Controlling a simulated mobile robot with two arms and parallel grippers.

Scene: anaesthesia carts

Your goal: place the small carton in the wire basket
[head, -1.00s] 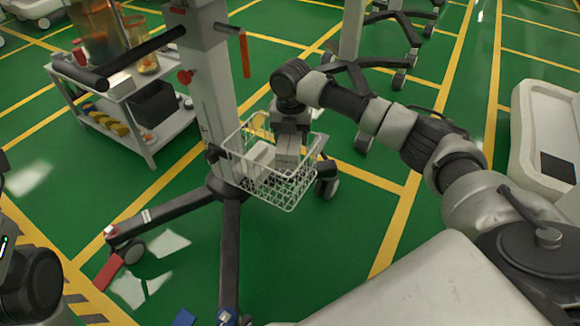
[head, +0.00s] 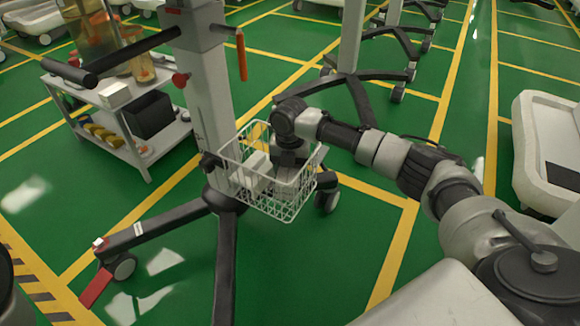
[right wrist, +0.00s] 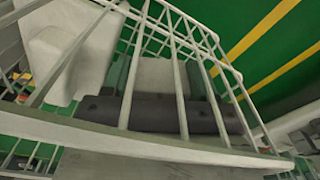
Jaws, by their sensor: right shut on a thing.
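The white wire basket (head: 287,217) hangs on the front of a pale pole stand. My right gripper (head: 290,162) reaches down into the basket from above, shut on the small carton (head: 285,174), a pale box low inside the basket and partly hidden by wires and gripper. In the right wrist view the basket's wires and rim (right wrist: 170,147) cross the picture, with a dark grey bar (right wrist: 160,115) behind them. I cannot tell whether the carton touches the basket floor. My left gripper is not in view.
Another white box (head: 257,168) sits in the basket, left of the gripper. The stand's pole (head: 208,90) rises behind it, with an orange-handled item (head: 241,55) hanging close by. A loaded cart (head: 140,115) stands at left, a white bed-like unit (head: 540,150) at right.

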